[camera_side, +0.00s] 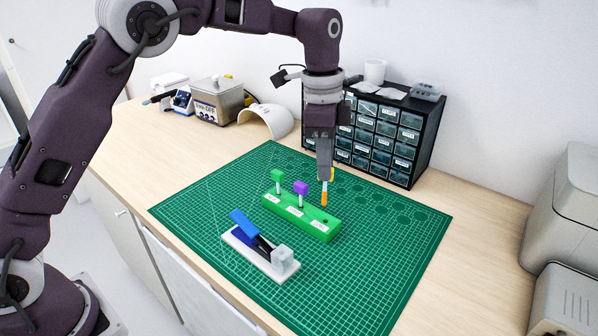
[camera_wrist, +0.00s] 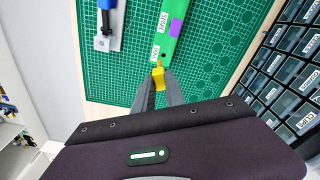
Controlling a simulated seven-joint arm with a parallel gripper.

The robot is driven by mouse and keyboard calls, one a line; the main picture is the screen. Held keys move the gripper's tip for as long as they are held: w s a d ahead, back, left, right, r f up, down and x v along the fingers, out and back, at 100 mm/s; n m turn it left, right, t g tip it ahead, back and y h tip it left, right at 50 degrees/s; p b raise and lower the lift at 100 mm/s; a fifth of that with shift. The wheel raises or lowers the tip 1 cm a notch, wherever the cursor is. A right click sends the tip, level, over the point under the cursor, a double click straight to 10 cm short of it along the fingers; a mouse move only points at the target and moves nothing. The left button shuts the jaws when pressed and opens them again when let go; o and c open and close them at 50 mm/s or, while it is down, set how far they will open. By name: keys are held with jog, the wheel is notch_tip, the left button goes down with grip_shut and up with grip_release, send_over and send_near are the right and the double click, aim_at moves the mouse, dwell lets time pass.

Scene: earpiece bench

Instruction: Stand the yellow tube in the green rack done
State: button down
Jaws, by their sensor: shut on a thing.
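The green rack (camera_side: 290,214) lies on the green cutting mat, with white labels along its front. A green-headed piece (camera_side: 278,176) and a purple-headed piece (camera_side: 300,188) stand upright in it. My gripper (camera_side: 325,178) points down over the rack's right end, shut on the yellow tube (camera_side: 331,174). The tube's orange lower end hangs above the rack, apparently clear of it, near an empty dark hole. In the wrist view the yellow tube (camera_wrist: 158,78) sits between my fingers, beside the end of the rack (camera_wrist: 168,40). The fingers hide part of the tube.
A white fixture with a blue lever (camera_side: 262,250) stands in front of the rack. A dark drawer cabinet (camera_side: 425,140) is close behind my gripper. The cutting mat (camera_side: 385,250) is clear to the right. Grey machines (camera_side: 570,215) stand at the far right.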

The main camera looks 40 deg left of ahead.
jog(key=shift+w+f+n, duration=0.2)
jog(key=shift+w+n, duration=0.1)
jog(key=shift+w, duration=0.25)
jog(key=shift+f, duration=2.3)
jog(key=shift+f, duration=1.35)
jog(key=c, duration=1.3)
grip_release()
